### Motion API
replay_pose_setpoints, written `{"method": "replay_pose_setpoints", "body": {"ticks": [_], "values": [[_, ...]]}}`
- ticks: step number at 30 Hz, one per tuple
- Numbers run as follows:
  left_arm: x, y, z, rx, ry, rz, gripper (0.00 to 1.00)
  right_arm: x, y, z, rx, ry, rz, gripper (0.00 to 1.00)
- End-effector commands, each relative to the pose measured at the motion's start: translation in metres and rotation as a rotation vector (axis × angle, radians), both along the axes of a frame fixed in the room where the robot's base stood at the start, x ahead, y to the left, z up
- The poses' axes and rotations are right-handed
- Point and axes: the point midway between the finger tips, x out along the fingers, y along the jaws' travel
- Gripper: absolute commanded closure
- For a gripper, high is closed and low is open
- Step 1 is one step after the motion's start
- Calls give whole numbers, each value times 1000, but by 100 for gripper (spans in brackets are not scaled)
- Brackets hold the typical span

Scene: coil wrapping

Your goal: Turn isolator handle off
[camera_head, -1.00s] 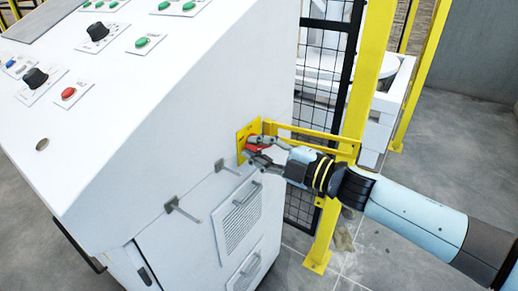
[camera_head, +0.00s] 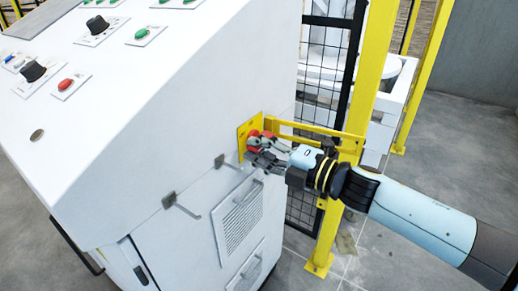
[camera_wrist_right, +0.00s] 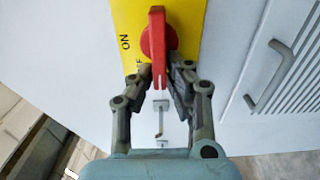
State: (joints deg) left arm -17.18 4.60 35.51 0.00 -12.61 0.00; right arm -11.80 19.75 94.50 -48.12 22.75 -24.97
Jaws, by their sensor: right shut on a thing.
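The red isolator handle (camera_wrist_right: 158,45) sits on a yellow plate (camera_wrist_right: 187,14) that has "ON" printed at its left in the right wrist view. Its narrow grip points down toward my gripper there. In the head view the red handle (camera_head: 254,138) shows on the yellow plate (camera_head: 243,140) on the cabinet's side, partly hidden by my fingers. My right gripper (camera_wrist_right: 159,78) is shut on the handle's lower end, with one finger on each side; it also shows in the head view (camera_head: 257,152). My left gripper is out of view.
The white cabinet (camera_head: 170,130) carries buttons and black knobs on top. Two grey latch handles (camera_head: 187,208) stick out below the plate. A yellow post (camera_head: 350,150) with a bar and black mesh fence stands close behind my right gripper.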

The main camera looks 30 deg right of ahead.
Motion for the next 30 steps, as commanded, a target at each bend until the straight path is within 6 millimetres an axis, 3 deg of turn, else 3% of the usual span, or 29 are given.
{"method": "replay_pose_setpoints", "body": {"ticks": [5, 6, 11, 21, 30], "values": [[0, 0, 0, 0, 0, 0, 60, -1, 0, -2, -3, 3, 1, 100], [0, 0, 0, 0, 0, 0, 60, -1, 0, -2, -3, 3, 0, 84], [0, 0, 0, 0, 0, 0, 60, -1, 0, -2, -2, 2, 0, 64], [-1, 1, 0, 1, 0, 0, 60, -5, -2, -1, -2, 1, 1, 64], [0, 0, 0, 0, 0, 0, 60, -58, -23, -3, -3, 7, 3, 64]]}}
